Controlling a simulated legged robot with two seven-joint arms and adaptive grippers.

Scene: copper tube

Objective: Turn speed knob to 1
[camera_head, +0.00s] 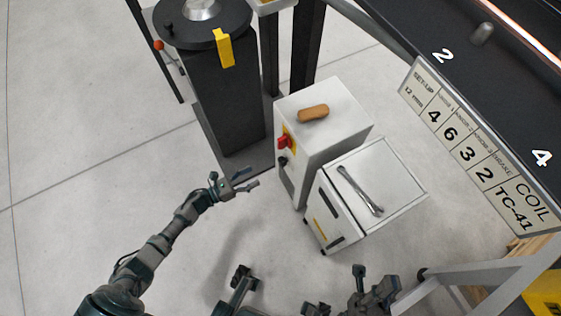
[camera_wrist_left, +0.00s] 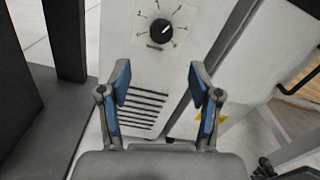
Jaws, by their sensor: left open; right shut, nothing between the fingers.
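The speed knob (camera_wrist_left: 160,32) is a round black dial on the white front panel of a machine. Its light pointer mark faces up and to the right. The small dial marks around it are too blurred to read surely. The knob also shows in the head view (camera_head: 283,160), below a red switch on yellow. My left gripper (camera_head: 248,180) is in front of this panel, apart from it. In the left wrist view its blue-padded fingers (camera_wrist_left: 158,85) are spread and empty, with the knob beyond them. My right gripper (camera_head: 374,290) is low in the head view, shut and empty, partly cut off.
The white machine (camera_head: 345,105) carries a brown oblong piece (camera_head: 313,113). Beside it is a white cabinet (camera_head: 405,185) with a wrench (camera_head: 360,190) on top. A dark pedestal (camera_head: 225,115) stands to the left. A signed conveyor edge (camera_head: 465,145) borders the right. Floor at left is clear.

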